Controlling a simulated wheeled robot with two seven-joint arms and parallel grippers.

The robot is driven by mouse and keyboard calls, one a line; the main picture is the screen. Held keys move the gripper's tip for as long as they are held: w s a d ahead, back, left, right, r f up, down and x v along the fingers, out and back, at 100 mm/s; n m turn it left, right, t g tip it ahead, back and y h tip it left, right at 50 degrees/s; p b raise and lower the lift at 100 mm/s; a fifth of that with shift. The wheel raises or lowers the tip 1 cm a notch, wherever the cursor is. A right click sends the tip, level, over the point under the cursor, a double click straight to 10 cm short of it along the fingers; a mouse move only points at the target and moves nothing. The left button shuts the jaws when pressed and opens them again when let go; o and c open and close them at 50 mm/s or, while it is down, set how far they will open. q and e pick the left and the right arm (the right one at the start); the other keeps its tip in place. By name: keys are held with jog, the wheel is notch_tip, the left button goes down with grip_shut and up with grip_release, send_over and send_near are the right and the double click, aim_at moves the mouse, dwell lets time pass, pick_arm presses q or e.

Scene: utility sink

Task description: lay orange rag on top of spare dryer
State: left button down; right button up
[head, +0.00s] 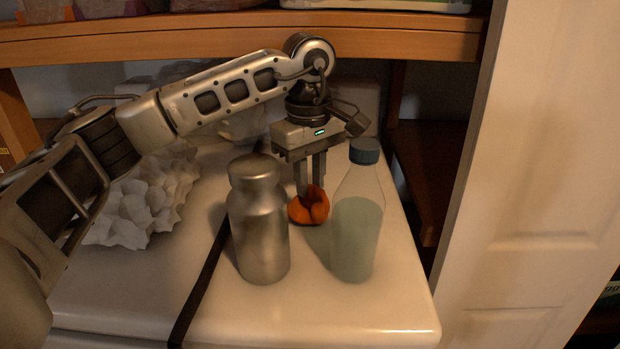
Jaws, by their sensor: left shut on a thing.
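The orange rag (309,208) is a small crumpled bundle at the tips of my left gripper (310,190). The gripper points down, and its fingers are shut on the rag. The rag is low over the white dryer top (300,320), between a metal bottle and a clear bottle; I cannot tell whether it touches the surface. Part of the rag is hidden by the fingers. My right gripper is not in view.
A metal bottle (258,225) stands just left of the rag, and a clear bottle with a dark cap (357,230) stands just right. Crumpled white material (145,205) lies at left. A dark strap (200,290) crosses the top. A wooden shelf (420,42) hangs above; a white door (540,180) is at right.

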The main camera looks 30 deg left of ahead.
pick_arm(q)
jog(key=shift+w+a+f, duration=0.2)
jog(key=shift+w+a, duration=0.05)
jog(key=shift+w, duration=0.3)
jog(key=shift+w+a+f, duration=0.2)
jog(key=shift+w+a, duration=0.05)
jog(key=shift+w, duration=0.3)
jog(key=shift+f+b, duration=0.3)
jog(key=shift+b, duration=0.2)
jog(key=shift+r, duration=0.1)
jog(key=shift+s, duration=0.1)
jog(key=c, duration=1.3)
grip_release()
jog(key=shift+o, duration=0.2)
notch_tip(320, 180, up, 8)
jog(key=shift+f+b, duration=0.2)
jog(key=shift+b, duration=0.1)
